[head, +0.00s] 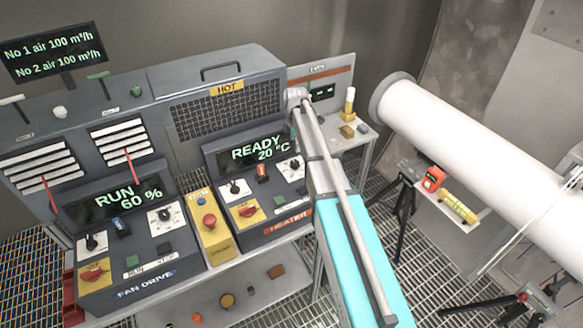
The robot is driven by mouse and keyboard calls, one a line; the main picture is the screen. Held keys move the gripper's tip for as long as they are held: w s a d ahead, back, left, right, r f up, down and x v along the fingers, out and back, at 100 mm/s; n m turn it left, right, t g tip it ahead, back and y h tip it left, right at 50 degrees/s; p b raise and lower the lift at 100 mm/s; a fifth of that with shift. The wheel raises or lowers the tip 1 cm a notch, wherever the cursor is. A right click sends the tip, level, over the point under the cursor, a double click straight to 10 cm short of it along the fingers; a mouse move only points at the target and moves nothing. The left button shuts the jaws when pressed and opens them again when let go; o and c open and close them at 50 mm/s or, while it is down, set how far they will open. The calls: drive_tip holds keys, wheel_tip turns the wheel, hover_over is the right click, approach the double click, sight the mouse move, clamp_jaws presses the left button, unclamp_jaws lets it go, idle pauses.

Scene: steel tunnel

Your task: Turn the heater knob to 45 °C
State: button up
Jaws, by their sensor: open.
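A smaller black knob on a white plate (235,187) sits at the panel's left. My arm reaches up from the bottom past the panel's right edge. My gripper's fingers cannot be made out; they seem hidden behind the arm.
The fan drive panel (72,200) at left reads RUN 60 %. A yellow box with a red button (209,220) stands between the panels. A vent marked HOT (226,110) is behind the heater. A white pipe (470,145) and tripods fill the right.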

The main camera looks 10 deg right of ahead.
sight(294, 164)
drive_tip(key=shift+f+b, duration=4.65)
drive_tip(key=shift+f, duration=0.3)
drive_tip(key=c, duration=1.1)
drive_tip(key=shift+a, duration=0.3)
drive_tip(key=shift+c, duration=0.2)
drive_tip(key=shift+d+f, duration=0.1)
drive_tip(key=shift+d, duration=0.05)
